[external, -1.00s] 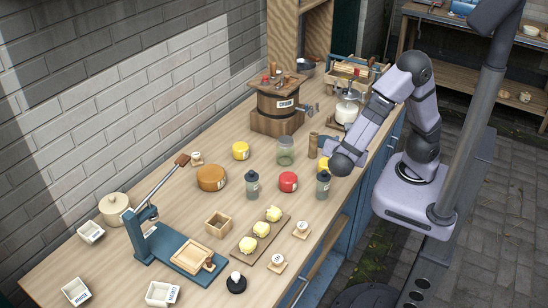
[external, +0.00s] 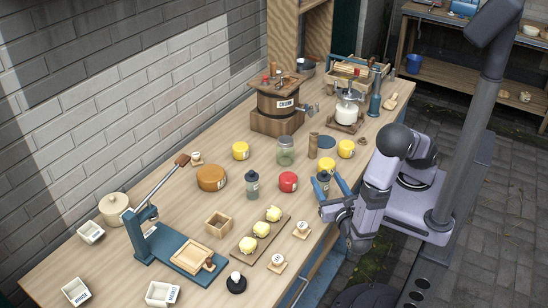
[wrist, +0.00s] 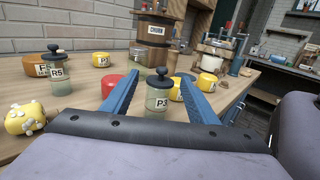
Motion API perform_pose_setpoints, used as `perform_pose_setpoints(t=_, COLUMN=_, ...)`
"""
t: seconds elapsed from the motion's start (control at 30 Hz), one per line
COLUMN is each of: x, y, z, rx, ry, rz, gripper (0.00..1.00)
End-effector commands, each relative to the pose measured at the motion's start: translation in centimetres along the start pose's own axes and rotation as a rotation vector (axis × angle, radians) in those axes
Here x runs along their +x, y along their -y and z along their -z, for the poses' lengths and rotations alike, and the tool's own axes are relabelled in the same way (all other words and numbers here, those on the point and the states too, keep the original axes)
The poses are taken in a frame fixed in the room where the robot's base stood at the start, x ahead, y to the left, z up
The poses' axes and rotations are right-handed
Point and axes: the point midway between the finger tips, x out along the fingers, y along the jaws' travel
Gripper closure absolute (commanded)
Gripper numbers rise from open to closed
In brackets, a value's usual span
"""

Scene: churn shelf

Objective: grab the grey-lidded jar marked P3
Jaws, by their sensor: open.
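The jar marked P3 (wrist: 158,95) has a dark grey lid with a knob and a pale see-through body. In the wrist view it stands upright on the table between the two blue fingers of my gripper (wrist: 159,92). In the external view the jar (external: 323,182) is at the table's right edge, partly hidden by my gripper (external: 330,187). My gripper is open, with a finger to either side of the jar. I cannot tell if either finger touches it. A similar grey-lidded jar marked R5 (wrist: 58,75) stands to its left.
A red pot (external: 288,182) stands just left of the P3 jar, and a yellow pot (external: 327,164) close behind it. A glass jar (external: 286,152) and the wooden churn (external: 278,107) are farther back. A board with butter pieces (external: 246,251) lies in front.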

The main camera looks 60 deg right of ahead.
Motion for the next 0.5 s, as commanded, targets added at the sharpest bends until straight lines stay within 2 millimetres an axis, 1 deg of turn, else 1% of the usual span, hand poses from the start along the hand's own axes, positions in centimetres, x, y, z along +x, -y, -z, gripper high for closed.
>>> perform_pose_setpoints(t=0.03, x=0.0, y=0.0, z=1.2, rx=-0.003, ry=0.003, rz=0.001, gripper=0.46)
perform_pose_setpoints(t=0.1, x=0.0, y=0.0, z=2.6, rx=-0.003, ry=0.002, rz=0.001, gripper=0.46)
perform_pose_setpoints(t=0.2, x=0.0, y=0.0, z=3.8, rx=-0.001, ry=0.001, rz=0.001, gripper=0.46)
perform_pose_setpoints(t=0.33, x=0.0, y=0.0, z=4.7, rx=0.002, ry=0.000, rz=0.001, gripper=0.46)
perform_pose_setpoints(t=0.5, x=0.1, y=0.0, z=4.8, rx=0.002, ry=-0.001, rz=0.001, gripper=0.46)
